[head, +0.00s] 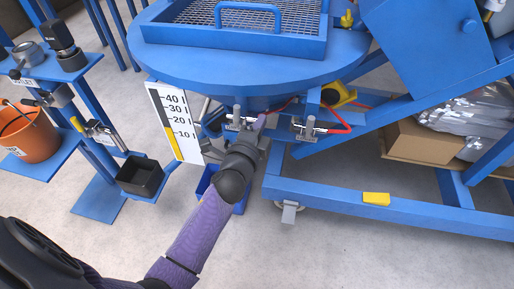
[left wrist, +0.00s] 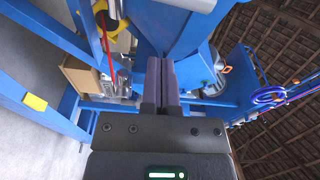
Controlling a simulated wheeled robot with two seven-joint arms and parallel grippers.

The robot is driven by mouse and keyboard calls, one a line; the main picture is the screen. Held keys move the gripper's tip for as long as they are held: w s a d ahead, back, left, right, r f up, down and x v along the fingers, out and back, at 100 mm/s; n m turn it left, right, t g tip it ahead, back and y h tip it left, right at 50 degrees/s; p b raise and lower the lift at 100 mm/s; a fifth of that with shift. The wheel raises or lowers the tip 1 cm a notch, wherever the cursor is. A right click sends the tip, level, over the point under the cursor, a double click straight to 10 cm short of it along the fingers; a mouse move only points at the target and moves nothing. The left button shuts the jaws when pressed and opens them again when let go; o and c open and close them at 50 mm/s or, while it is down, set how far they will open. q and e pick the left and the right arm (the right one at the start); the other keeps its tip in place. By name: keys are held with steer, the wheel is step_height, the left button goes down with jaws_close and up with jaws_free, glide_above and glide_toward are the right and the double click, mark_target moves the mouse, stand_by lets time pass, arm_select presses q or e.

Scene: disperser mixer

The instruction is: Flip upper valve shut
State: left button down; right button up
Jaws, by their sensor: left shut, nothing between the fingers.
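Two small metal valves sit under the round blue vessel (head: 250,62) in the head view. One valve (head: 236,118) is just left of my left gripper's fingertips and the other valve (head: 309,128) is to the right, by a red hose. I cannot tell which one is the upper valve, nor their handle positions. My left gripper (head: 260,122) reaches up to the vessel's underside between them. In the left wrist view its fingers (left wrist: 162,82) are shut together and empty, pointing at blue metalwork. Whether they touch it is unclear. My right gripper is not in view.
A level scale (head: 172,122) stands left of the valves. Further left, a blue stand holds an orange bucket (head: 28,133) and a black box (head: 141,175). A blue frame beam (head: 335,205) with a yellow block (head: 376,199) runs low on the right. Floor in front is clear.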

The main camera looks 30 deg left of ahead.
arm_select(q)
steer(key=s+p, duration=0.1)
steer(key=s, duration=0.7)
steer(key=shift+s+d, duration=0.2)
steer(key=shift+s, duration=0.1)
steer(key=shift+r, duration=0.1)
